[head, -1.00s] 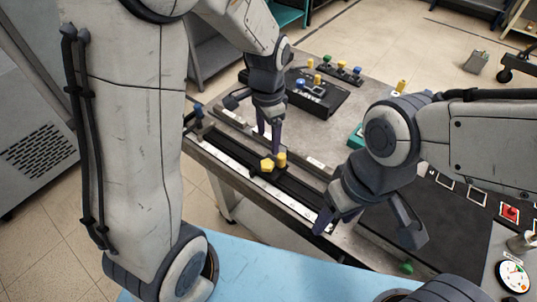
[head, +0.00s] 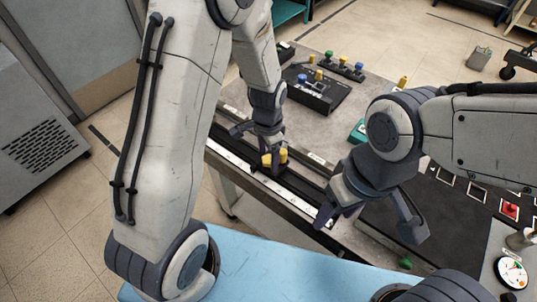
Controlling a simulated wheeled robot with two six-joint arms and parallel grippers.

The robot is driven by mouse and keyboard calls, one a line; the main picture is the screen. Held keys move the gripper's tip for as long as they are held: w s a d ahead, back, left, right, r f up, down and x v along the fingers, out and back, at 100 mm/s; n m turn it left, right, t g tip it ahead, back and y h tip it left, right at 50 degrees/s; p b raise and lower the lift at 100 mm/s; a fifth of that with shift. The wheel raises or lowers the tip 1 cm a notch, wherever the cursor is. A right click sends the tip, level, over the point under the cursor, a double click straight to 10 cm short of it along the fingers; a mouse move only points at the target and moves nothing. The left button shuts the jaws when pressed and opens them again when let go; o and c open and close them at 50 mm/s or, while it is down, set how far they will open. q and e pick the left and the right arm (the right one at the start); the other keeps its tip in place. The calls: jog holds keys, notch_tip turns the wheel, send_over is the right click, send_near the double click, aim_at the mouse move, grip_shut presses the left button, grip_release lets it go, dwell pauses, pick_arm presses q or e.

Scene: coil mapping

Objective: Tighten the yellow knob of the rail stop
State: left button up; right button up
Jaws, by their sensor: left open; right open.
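The rail stop (head: 256,168) is a small dark block on the black rail (head: 300,187), with two yellow parts on top. One yellow part (head: 267,161) faces me and another (head: 283,155) stands just right of it. I cannot tell for sure which is the knob. My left gripper (head: 268,150) points down right at the yellow parts, its fingers open. Its fingertips partly hide them, and I cannot tell whether they touch. My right gripper (head: 367,222) is open and empty, over the rail's near right end, apart from the rail stop.
A black box with knobs (head: 312,92) and a row of coloured knobs (head: 344,68) stand at the back of the bench. A teal block (head: 358,131) is behind my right gripper. A dial gauge (head: 513,273) and red button (head: 510,210) lie at right.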

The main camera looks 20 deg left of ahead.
aim_at(269, 159)
pick_arm(q)
grip_shut()
jog(key=shift+m+p, duration=0.3)
jog(key=shift+m, duration=1.2)
grip_release()
jog(key=shift+r, duration=0.1)
notch_tip(269, 159, up, 10)
jog(key=shift+r, duration=0.2)
